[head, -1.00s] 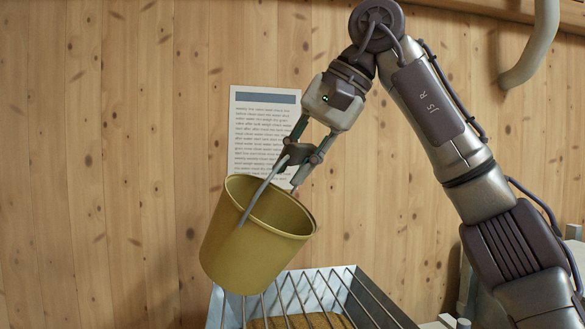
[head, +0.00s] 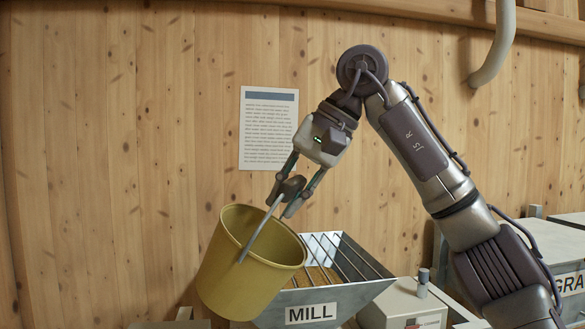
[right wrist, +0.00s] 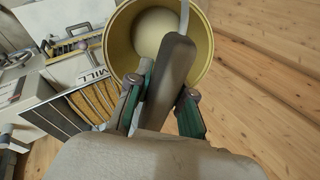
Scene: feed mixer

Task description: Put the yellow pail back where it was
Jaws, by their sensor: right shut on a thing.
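The yellow pail (head: 240,270) hangs tilted by its handle in the head view, in front of and to the left of the mill hopper. My right gripper (head: 287,195) is shut on the pail's handle. In the right wrist view the gripper (right wrist: 160,105) grips the handle, and the pail (right wrist: 122,45) shows a pale, empty-looking bottom. My left gripper is in neither view. The place where the pail stood before cannot be told from these frames.
The hopper marked MILL (head: 350,294) has a bar grate with grain-coloured feed under it. A grey box (head: 405,305) stands right of it. A grey bin with partly hidden lettering (head: 565,260) stands at the far right. A paper sheet (head: 268,128) hangs on the wooden wall.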

